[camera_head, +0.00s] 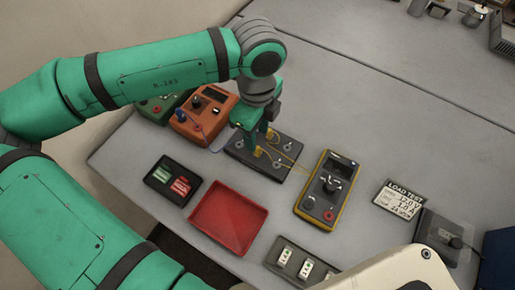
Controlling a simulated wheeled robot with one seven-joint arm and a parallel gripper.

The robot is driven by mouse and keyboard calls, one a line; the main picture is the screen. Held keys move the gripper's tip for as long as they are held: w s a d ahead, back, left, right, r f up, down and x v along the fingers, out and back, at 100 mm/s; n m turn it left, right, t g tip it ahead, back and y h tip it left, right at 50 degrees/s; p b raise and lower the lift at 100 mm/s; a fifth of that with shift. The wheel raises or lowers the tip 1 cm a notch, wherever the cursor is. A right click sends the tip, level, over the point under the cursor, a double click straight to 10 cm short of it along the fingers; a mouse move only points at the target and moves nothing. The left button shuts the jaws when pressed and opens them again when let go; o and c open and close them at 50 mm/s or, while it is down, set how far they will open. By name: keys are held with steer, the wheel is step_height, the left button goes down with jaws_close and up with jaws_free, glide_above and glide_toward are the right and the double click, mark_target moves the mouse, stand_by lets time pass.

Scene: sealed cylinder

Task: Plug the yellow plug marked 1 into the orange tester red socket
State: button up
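The orange tester (221,107) lies at the left of the bench, with a dark screen and knob. Its sockets are too small to tell apart clearly, and I cannot make out the red one. My gripper (258,138) points down over a black holder board (238,149) just right of the tester. A yellow plug (259,152) shows right at the fingertips, and a second bit of yellow shows beside the fingers. The number on the plug is not readable. I cannot tell whether the fingers are closed on it. Thin yellow leads run right from the board.
A green tester (150,107) is partly hidden behind the orange one. A yellow-edged meter (315,205), a red tray (228,218), a dark fuse box (160,190) and a white-socket strip (283,256) lie nearby. A load test sign (400,199) stands right.

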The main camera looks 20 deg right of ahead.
steer(key=shift+f, duration=3.85)
steer(key=shift+s, duration=0.1)
jaws_close()
steer(key=shift+r, duration=0.2)
steer(key=shift+r, duration=2.8)
